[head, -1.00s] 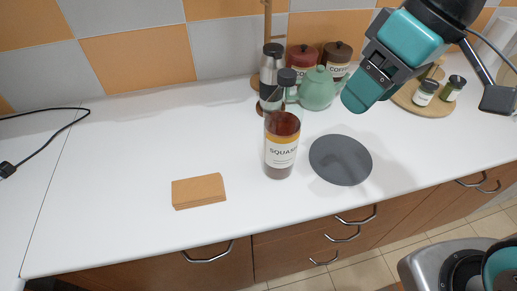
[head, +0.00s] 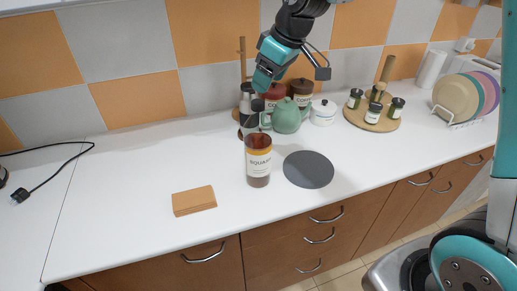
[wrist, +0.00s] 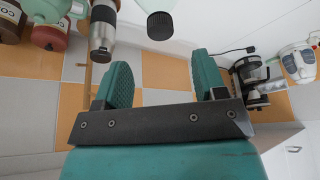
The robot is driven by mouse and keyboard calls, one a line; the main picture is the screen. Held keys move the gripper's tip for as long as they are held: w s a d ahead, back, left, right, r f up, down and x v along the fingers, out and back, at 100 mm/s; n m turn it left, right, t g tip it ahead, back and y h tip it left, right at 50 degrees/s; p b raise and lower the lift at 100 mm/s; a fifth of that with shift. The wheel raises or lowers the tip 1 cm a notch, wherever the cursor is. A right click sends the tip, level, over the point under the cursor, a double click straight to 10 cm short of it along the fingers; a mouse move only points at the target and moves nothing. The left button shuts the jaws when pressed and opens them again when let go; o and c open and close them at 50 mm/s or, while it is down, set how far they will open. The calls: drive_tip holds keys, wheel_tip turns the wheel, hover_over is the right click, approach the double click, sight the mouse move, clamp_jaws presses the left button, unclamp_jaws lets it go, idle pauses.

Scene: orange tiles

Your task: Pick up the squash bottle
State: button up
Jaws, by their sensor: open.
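In the wrist view a dark ribbed cap on a clear bottle top (wrist: 161,24) shows beyond the fingers, at the top middle. My gripper (head: 263,82) is above and behind the bottle in the head view, apart from it. In the wrist view its two teal fingers (wrist: 160,85) are spread wide with nothing between them.
A steel flask (head: 247,100) and a green teapot (head: 287,117) stand close behind the bottle. A dark round mat (head: 308,170) lies to its right, and a cork stack (head: 194,201) front left.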

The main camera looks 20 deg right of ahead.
sight(258, 102)
drive_tip(key=x, duration=0.3)
drive_tip(key=shift+p, duration=0.35)
drive_tip(key=shift+p+x, duration=1.35)
drive_tip(key=shift+x, duration=1.4)
drive_tip(key=shift+s, duration=0.15)
clamp_jaws()
drive_tip(key=shift+r, duration=0.1)
